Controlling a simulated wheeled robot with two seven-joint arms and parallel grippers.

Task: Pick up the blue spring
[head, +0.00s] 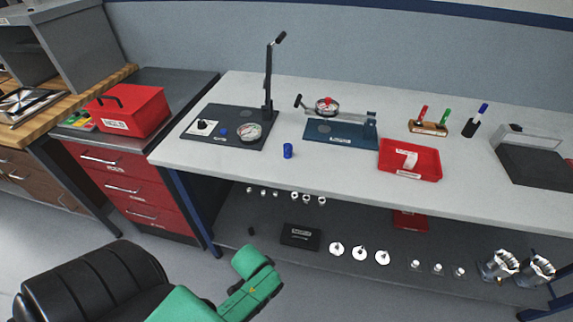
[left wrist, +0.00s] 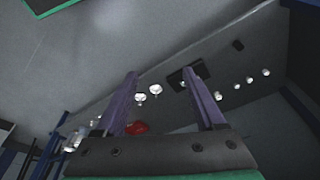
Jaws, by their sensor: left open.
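The blue spring (head: 288,150) stands upright on the pale bench top, near the front edge, as a small blue cylinder. It does not show in the left wrist view. My green left arm is in the lower middle of the head view, in front of and below the bench edge, well apart from the spring; its fingers are not clear there. In the left wrist view my left gripper (left wrist: 160,78) has its two purple fingers spread with nothing between them. My right gripper is not in view.
Behind the spring are a black plate with a press stand (head: 232,143) and a blue fixture (head: 340,139). A red tray (head: 410,174) lies to the right. The bench top (head: 330,178) is clear around the spring. A lower shelf holds several metal parts.

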